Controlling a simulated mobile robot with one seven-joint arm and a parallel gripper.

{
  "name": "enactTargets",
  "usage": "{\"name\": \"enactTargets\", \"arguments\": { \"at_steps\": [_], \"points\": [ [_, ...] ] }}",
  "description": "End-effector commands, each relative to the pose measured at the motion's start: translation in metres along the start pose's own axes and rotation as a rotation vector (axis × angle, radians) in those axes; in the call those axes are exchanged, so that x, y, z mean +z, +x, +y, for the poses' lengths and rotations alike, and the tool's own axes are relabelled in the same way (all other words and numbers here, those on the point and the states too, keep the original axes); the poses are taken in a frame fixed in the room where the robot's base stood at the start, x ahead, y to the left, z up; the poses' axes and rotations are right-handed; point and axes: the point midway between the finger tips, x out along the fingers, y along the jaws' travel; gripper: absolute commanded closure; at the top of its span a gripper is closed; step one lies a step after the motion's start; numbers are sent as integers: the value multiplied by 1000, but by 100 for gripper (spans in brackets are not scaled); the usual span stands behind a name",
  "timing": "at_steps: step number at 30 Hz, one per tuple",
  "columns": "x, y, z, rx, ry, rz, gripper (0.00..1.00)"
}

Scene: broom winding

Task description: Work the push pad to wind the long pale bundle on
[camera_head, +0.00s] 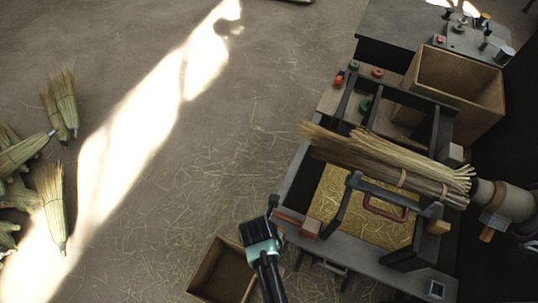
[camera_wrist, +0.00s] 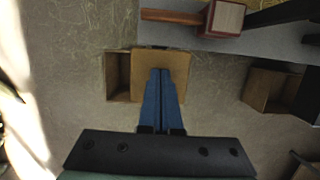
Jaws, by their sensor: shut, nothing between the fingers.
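The long pale straw bundle (camera_head: 370,155) lies across the bench frame, its frayed end to the left and its right end against a grey, beige-ended cylinder (camera_head: 508,200). Bands circle it near its right end.
A grey arched bar (camera_head: 395,197) and a red handle (camera_head: 385,208) stand over a straw-filled tray. An open floor box (camera_head: 215,278) lies beside my gripper. A larger wooden box (camera_head: 455,85) stands at the back.

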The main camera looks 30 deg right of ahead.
Motion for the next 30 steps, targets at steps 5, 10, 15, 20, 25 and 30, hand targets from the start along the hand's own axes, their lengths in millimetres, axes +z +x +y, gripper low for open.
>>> {"name": "enactTargets", "arguments": {
  "at_steps": [5, 10, 15, 20, 25, 30],
  "points": [
    [-4, 10, -2, -3, 0, 4, 100],
    [-6, 17, -2, -4, 0, 5, 100],
    [-8, 24, -2, -4, 0, 5, 100],
    [-10, 30, -2, -4, 0, 6, 100],
    [-12, 37, -2, -5, 0, 6, 100],
    [-14, 44, -2, -5, 0, 7, 100]
  ]
}}
